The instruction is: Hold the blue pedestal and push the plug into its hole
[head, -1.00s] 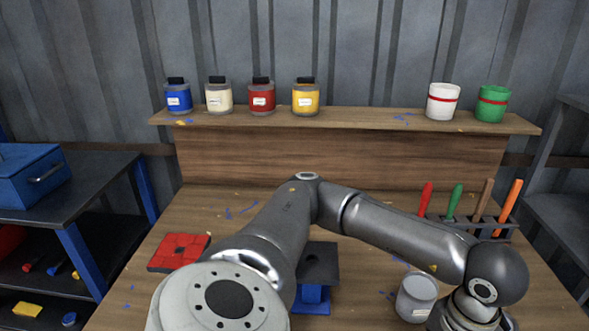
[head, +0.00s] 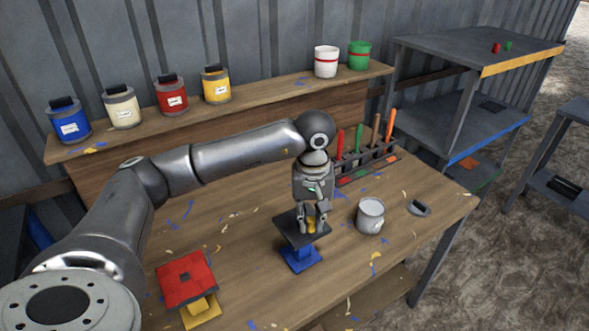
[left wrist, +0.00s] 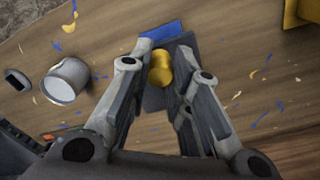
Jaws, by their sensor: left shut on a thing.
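The blue pedestal (head: 300,258) stands on the wooden table with a dark square plate (head: 287,229) on top. My left gripper (head: 312,226) points down over the plate, shut on a yellow plug (head: 311,224). In the left wrist view the yellow plug (left wrist: 161,67) sits between my left fingers (left wrist: 160,72), over the dark plate (left wrist: 153,100), with blue of the pedestal (left wrist: 160,32) beyond. The hole is hidden, and I cannot tell whether the plug touches the plate or is in it. My right gripper is not in view.
A red block with a square hole (head: 186,279) sits on a yellow stand (head: 200,309) at left. A grey cup (head: 370,216) stands just right of the pedestal, with a small grey piece (head: 419,208) beyond. A tool rack (head: 368,163) is behind. Paint jars line the shelf.

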